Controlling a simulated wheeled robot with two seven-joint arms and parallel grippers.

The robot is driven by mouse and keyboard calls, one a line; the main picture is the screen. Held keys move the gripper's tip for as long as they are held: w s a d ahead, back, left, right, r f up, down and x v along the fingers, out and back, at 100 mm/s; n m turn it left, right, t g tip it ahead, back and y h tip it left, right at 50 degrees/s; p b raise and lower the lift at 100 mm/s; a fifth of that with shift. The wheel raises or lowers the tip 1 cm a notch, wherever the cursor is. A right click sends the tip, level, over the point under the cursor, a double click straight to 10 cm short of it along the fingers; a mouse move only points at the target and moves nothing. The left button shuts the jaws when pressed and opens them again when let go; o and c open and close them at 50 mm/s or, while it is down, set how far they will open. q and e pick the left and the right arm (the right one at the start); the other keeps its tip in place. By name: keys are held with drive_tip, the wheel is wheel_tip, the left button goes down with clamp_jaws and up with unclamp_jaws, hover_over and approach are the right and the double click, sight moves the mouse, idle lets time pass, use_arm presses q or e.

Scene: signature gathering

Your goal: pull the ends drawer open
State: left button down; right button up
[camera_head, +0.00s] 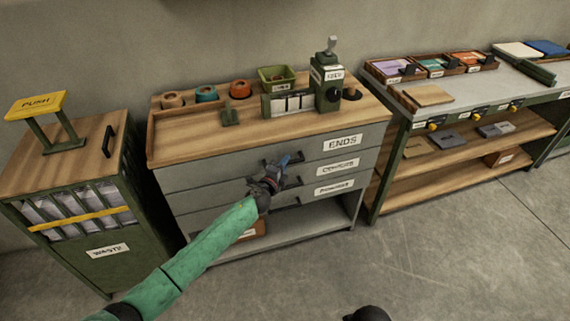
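The ends drawer (220,170) is the top drawer of the grey cabinet, with a white ENDS label (342,142) at its right. Its front looks flush with the cabinet, so it appears closed. My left gripper (291,159) is at the front of this drawer, left of the label, where the handle appears to be. The gripper and its blue part cover the handle. I cannot tell whether the fingers are around the handle or only beside it, or whether they are open or shut.
Two more labelled drawers sit below, with an open shelf (320,220) underneath. Tape rolls (206,93), a green tray (277,76) and a green lever device (326,80) stand on top.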

drive_tip(key=shift+a+r, duration=0.15)
drive_tip(key=shift+a, duration=0.05)
